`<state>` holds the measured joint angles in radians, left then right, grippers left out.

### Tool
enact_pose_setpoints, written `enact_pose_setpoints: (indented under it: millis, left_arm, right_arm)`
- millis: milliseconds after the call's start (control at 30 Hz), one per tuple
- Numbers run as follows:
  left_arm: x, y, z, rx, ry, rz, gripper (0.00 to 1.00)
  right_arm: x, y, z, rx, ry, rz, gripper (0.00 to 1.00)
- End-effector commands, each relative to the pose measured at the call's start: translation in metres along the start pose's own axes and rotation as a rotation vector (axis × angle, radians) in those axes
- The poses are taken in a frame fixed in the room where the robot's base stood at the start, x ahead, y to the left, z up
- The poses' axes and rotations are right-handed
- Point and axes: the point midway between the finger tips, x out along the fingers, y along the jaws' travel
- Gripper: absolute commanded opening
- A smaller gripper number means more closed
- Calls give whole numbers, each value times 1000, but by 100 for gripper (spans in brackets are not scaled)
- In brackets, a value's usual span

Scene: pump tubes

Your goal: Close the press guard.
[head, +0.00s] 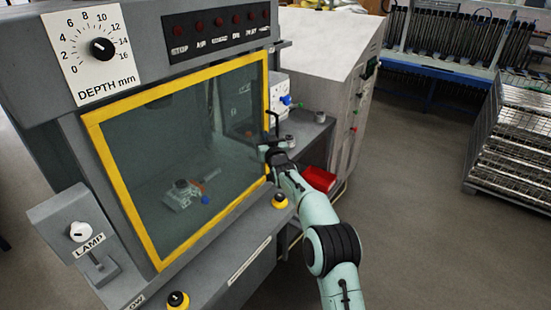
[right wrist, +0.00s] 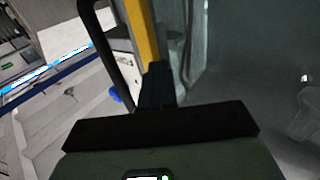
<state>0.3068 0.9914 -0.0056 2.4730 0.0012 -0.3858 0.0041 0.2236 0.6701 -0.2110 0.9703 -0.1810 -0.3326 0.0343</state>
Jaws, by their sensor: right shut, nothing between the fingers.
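The press guard is a clear panel in a yellow frame (head: 187,82) across the front of the grey press. It looks about level with the press front; I cannot tell whether a small gap remains at its right edge. A black bar handle (head: 276,124) stands at that right edge. My right gripper (head: 270,151) is shut and empty beside the guard's right edge, just below the handle. In the right wrist view its fingers (right wrist: 158,84) are together in front of the yellow frame (right wrist: 143,30), with the black handle (right wrist: 96,35) to their left. My left gripper is not in view.
A depth dial (head: 102,47) and a lamp switch box (head: 82,231) are on the press. Yellow-ringed buttons (head: 279,201) sit along its front ledge. A red bin (head: 318,179) and a grey cabinet (head: 325,55) stand to the right.

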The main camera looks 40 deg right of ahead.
Motion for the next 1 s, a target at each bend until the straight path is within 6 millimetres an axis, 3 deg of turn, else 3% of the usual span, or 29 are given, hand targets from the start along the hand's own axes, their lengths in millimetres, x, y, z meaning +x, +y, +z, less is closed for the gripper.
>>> enact_pose_setpoints:
  millis: [33, 200, 600, 1000]
  left_arm:
    - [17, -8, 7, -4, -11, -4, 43]
    - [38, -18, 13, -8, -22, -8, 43]
    - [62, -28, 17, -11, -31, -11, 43]
    - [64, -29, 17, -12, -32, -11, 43]
  right_arm:
    - [-12, -3, 7, 3, -2, -5, 0]
    - [-44, 1, 9, 2, -10, 0, 0]
    - [-110, 6, 7, 0, -16, 6, 0]
    - [-123, 7, 8, -2, -20, 8, 0]
